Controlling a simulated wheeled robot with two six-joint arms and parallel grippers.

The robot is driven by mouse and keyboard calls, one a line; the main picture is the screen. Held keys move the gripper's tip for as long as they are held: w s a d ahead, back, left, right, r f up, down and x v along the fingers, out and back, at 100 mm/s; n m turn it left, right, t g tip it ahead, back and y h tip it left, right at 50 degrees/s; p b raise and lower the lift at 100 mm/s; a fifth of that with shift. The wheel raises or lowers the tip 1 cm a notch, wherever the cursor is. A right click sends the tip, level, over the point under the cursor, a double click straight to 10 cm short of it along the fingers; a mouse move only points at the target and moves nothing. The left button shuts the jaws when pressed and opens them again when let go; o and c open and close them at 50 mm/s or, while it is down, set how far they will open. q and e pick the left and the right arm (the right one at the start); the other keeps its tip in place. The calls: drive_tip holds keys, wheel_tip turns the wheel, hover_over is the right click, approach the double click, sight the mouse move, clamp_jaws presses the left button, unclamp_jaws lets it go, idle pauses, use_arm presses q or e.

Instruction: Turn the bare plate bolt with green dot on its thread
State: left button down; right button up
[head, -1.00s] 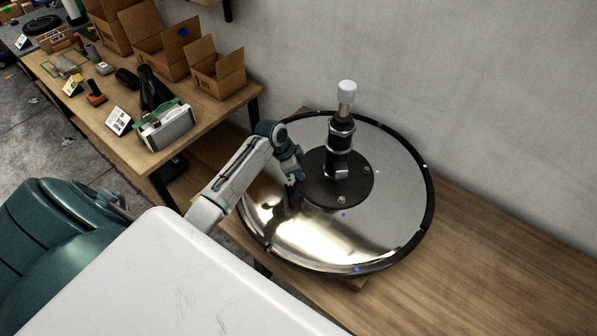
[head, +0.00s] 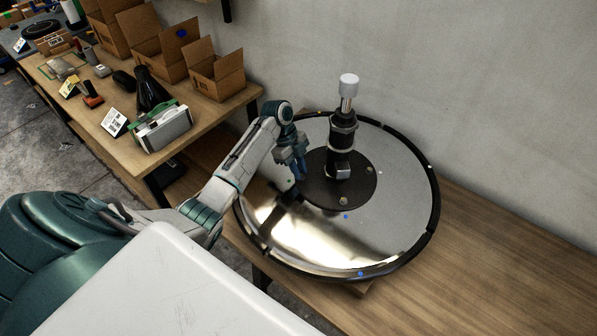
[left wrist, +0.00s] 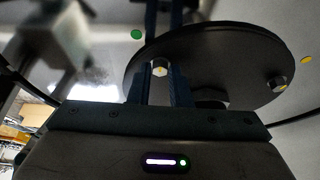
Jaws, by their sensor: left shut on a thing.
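The round black plate (head: 325,193) lies on the shiny disc base (head: 385,225), around the foot of an upright post. My left gripper (head: 300,175) reaches down at the plate's left edge. In the left wrist view its fingers (left wrist: 160,82) are shut on a plate bolt (left wrist: 159,70), whose pale end shows between them. A green dot (left wrist: 137,34) is on the shiny surface beside this bolt. Another plate bolt (left wrist: 277,83) stands apart at the right, near a yellow dot (left wrist: 306,59). Two bolts (head: 343,201) (head: 369,170) show in the head view. My right gripper is out of view.
The black post (head: 342,135) with a white cap (head: 349,86) rises close to the right of my gripper. The base rests on a wooden bench (head: 490,240) against a wall. A side table (head: 105,135) at left holds open boxes (head: 217,75) and tools.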

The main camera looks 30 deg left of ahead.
use_arm(q)
drive_tip(key=shift+w+m, duration=0.1)
drive_tip(key=shift+m, duration=0.4)
drive_tip(key=c, duration=1.3)
unclamp_jaws()
drive_tip(key=shift+c, duration=0.2)
drive_tip(key=b+v, duration=0.1)
drive_tip(key=v, duration=0.9)
drive_tip(key=shift+w+r, duration=0.15)
drive_tip(key=shift+r, duration=0.25)
drive_tip(key=shift+a, duration=0.1)
